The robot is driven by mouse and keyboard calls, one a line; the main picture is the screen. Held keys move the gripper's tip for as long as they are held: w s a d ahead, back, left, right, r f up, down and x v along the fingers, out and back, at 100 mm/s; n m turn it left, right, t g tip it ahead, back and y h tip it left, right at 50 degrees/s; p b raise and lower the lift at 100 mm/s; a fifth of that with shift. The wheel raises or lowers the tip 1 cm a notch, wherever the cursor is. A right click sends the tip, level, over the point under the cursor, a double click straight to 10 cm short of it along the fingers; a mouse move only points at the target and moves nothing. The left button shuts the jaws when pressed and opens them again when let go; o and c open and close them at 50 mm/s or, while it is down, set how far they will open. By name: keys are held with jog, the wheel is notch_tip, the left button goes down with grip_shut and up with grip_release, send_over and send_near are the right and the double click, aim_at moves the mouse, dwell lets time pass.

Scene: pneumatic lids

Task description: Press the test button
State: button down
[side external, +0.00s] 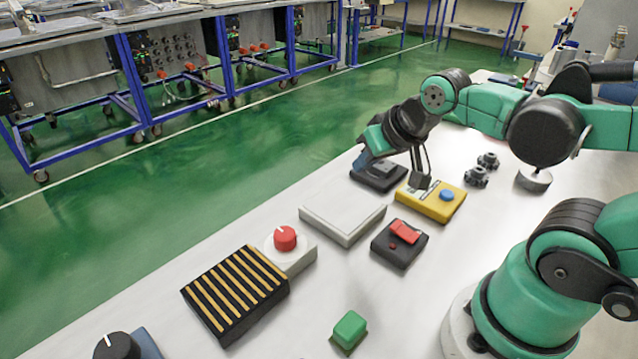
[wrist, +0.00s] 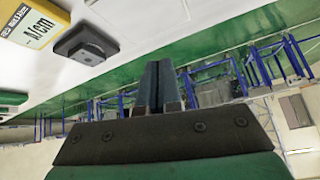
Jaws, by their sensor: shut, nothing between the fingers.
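A yellow box (side external: 430,207) with a round blue button (side external: 447,195) stands on the white table. A printed label is on its top, and part of the yellow box (wrist: 32,22) shows at the upper left of the wrist view. In the wrist view the fingers (wrist: 159,85) lie together and the blue button is out of view. Which control is the test button is not readable.
Nearby are a grey plate (side external: 343,212), a black box with a red switch (side external: 400,245), a red knob (side external: 285,238), a striped black block (side external: 236,292), a green block (side external: 350,329) and small dark knobs (side external: 476,177).

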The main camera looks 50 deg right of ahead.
jog(key=a+n, duration=0.2)
jog(key=a+n+y, duration=0.1)
jog(key=a, duration=0.1)
jog(key=shift+r, duration=0.35)
notch_tip(320, 180, up, 4)
jog(key=n+g, duration=0.7)
jog(key=n, duration=1.1)
send_over(447, 193)
jog(key=shift+f, duration=0.1)
jog(key=shift+f, duration=0.1)
notch_tip(447, 193, down, 14)
jog(key=shift+r, duration=0.1)
